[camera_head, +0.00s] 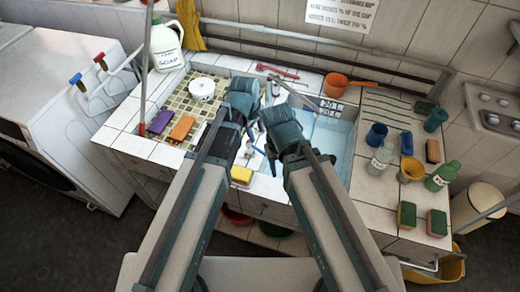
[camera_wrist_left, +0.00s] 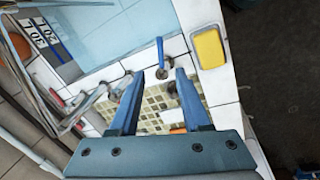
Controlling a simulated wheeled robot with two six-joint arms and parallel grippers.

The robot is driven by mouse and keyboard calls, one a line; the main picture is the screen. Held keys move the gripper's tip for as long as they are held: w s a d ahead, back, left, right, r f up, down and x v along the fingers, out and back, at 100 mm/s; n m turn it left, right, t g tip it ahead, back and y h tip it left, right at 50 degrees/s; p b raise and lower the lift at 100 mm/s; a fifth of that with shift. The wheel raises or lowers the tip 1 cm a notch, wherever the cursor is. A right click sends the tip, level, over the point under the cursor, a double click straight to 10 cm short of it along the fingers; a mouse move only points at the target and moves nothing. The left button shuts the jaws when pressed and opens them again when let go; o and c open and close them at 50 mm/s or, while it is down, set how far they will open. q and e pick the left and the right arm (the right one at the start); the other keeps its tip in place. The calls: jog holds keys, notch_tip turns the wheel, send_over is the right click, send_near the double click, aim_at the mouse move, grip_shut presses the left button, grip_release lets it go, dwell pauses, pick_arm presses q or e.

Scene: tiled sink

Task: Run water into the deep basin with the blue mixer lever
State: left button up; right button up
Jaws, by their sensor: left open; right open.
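The blue mixer lever (camera_wrist_left: 160,52) stands on a round metal base beside the deep basin (camera_wrist_left: 105,28). It lies just beyond my left gripper (camera_wrist_left: 153,84), whose two fingers are open and empty, with a clear gap to the lever. In the head view the deep basin (camera_head: 330,135) has a pale blue interior and a marked scale (camera_head: 331,106); I cannot tell if it holds water. A grey spout (camera_head: 296,92) reaches toward it. My left gripper (camera_head: 246,97) and right gripper (camera_head: 282,127) are close together there; the arms hide their fingertips. My right gripper is open.
A yellow sponge (camera_wrist_left: 209,49) lies near the lever. An orange pan (camera_head: 338,84) sits behind the basin. Bottles, cups and sponges crowd the right counter.

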aim_at(262, 152)
pick_arm(q)
jog(key=f+b, duration=0.4)
jog(key=w+d+f+b, duration=0.1)
jog(key=f+b, duration=0.3)
jog(key=w+f+b, duration=0.1)
jog(key=f+b, duration=0.3)
jog(key=f, duration=0.1)
jog(key=shift+d+f+b, duration=0.1)
jog(key=shift+d+b, duration=0.2)
jog(key=shift+b, duration=0.1)
pick_arm(e)
notch_tip(262, 152, down, 13)
jog(key=shift+f, duration=0.1)
pick_arm(q)
jog(key=shift+c, duration=0.3)
grip_shut()
